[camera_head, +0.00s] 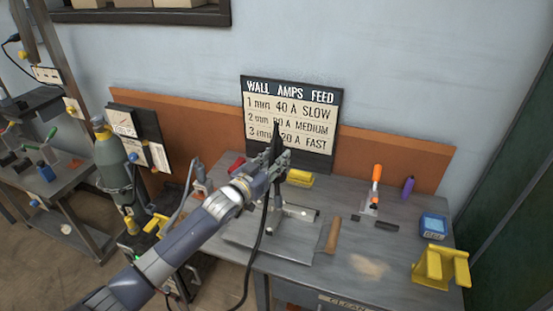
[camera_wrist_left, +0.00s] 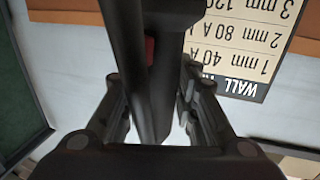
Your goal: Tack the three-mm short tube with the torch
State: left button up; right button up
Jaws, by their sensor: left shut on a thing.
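My left gripper (camera_head: 272,166) is shut on a black torch (camera_head: 276,138), raised above the workbench in front of the sign. A black cable (camera_head: 260,235) hangs from the torch to the bench's front edge. In the left wrist view the dark torch body (camera_wrist_left: 150,70) stands between the two fingers. Under and behind the forearm, a grey plate (camera_head: 290,252) carries a small fixture (camera_head: 290,212) with pale round parts. I cannot tell which part is the three-mm short tube, as my arm hides some of it. My right gripper is not in view.
The amps sign (camera_head: 292,118) leans at the back. A yellow block (camera_head: 300,178), a brown handle (camera_head: 333,236), an orange-handled tool (camera_head: 376,180), a purple bottle (camera_head: 408,187), a blue box (camera_head: 433,226) and a yellow stand (camera_head: 440,268) are on the bench. A gas cylinder (camera_head: 112,165) stands left.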

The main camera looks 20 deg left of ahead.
aim_at(274, 142)
pick_arm(q)
jog(key=shift+f, duration=0.2)
dwell(0.3)
jog(key=shift+f, duration=0.15)
dwell(0.9)
notch_tip(274, 142, up, 8)
jog(key=p, duration=0.6)
jog(key=shift+f, duration=0.25)
jog(key=shift+f, duration=0.1)
dwell(0.7)
